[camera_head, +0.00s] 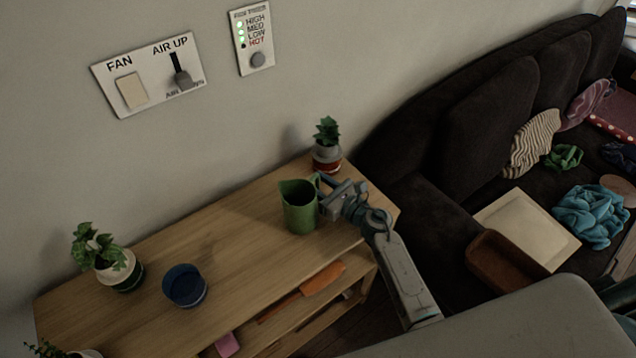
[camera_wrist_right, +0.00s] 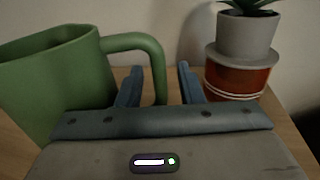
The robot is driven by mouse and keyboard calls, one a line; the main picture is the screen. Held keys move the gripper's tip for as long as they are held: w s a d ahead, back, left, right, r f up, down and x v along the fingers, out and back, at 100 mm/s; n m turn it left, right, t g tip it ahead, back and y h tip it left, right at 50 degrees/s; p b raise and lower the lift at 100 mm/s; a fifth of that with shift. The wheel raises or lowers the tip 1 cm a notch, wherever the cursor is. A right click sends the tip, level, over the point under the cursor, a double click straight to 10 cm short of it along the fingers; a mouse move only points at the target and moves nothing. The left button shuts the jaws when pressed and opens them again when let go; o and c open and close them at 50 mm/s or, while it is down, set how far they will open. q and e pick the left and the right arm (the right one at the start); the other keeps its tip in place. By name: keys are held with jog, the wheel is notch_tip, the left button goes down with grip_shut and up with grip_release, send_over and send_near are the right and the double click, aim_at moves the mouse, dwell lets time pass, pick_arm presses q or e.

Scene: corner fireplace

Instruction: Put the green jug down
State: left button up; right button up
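The green jug (camera_head: 298,208) stands upright on the wooden shelf top (camera_head: 235,240), near its right end. In the right wrist view the jug (camera_wrist_right: 60,85) is at the left, with its handle (camera_wrist_right: 157,72) reaching to the right. My right gripper (camera_head: 330,195) is at the handle side of the jug. In the right wrist view its two blue fingers (camera_wrist_right: 158,85) are apart, one on each side of the handle, with gaps showing between fingers and handle. The jug's base is hidden in the wrist view. My left gripper is not in view.
A potted plant (camera_head: 326,150) with a grey and red pot stands close behind the gripper. A blue bowl (camera_head: 184,286) and another plant (camera_head: 118,270) are at the left. The shelf top between bowl and jug is clear. A dark sofa (camera_head: 440,185) is at the right.

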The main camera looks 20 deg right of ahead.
jog(key=shift+r, duration=0.25)
jog(key=b+v, duration=0.1)
jog(key=v, duration=0.2)
jog(key=b+v, duration=0.1)
jog(key=v, duration=0.3)
jog(key=b+v, duration=0.2)
jog(key=v, duration=0.2)
jog(key=shift+f, duration=0.3)
jog(key=shift+s+d+r, duration=0.2)
jog(key=shift+s+d, duration=0.1)
jog(key=shift+s, duration=0.15)
